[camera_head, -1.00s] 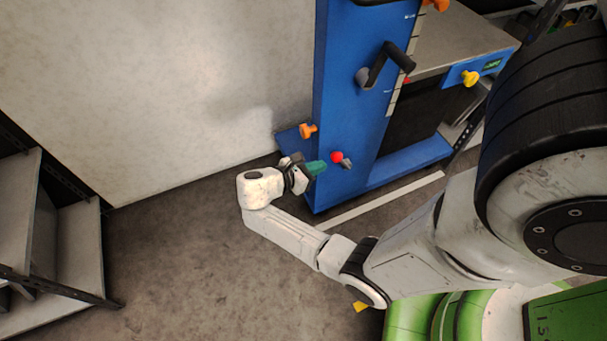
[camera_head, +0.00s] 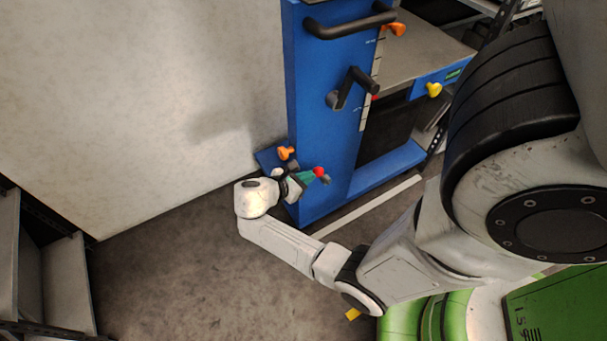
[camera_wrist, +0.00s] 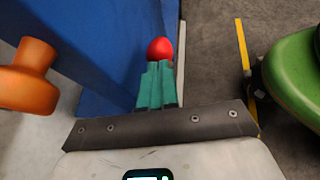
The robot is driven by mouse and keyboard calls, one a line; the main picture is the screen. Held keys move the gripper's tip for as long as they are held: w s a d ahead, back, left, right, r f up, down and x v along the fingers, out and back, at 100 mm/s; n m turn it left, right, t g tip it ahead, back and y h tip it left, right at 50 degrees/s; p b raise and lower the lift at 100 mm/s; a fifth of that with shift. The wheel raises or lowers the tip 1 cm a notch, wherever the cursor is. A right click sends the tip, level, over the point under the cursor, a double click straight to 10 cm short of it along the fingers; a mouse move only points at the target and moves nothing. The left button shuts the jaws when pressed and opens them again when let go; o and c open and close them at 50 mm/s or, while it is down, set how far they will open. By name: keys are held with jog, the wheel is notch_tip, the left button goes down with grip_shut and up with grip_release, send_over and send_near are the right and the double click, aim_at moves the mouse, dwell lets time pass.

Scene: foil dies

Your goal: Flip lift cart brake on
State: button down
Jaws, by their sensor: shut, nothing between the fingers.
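The blue lift cart (camera_head: 325,125) stands against the wall. Low on its mast is a small lever with a red ball knob (camera_head: 319,172), which also shows in the wrist view as a red ball (camera_wrist: 160,49). I take this to be the brake lever. My gripper (camera_head: 318,177) has green fingers and is shut and empty. Its fingertips are at the red knob, just below it in the wrist view (camera_wrist: 158,64). I cannot tell whether they touch it. The fingers hide the lever's shaft in the wrist view.
An orange knob (camera_head: 286,153) sits left of the lever, and it is close on the left in the wrist view (camera_wrist: 28,78). A black crank (camera_head: 352,90) and black handle (camera_head: 350,22) stick out higher up. A shelf (camera_head: 55,275) stands at left. The floor (camera_head: 190,270) between is clear.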

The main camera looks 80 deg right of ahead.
jog(key=p, duration=0.1)
jog(key=s+r+p, duration=0.1)
jog(key=p, duration=0.1)
jog(key=shift+d+r+t+y, duration=0.3)
jog(key=shift+d+t+y, duration=0.1)
jog(key=shift+s+d+y+p, duration=0.2)
jog(key=shift+s+y+p, duration=0.1)
jog(key=shift+p, duration=0.3)
jog(key=shift+f+t, duration=0.1)
jog(key=shift+t, duration=0.2)
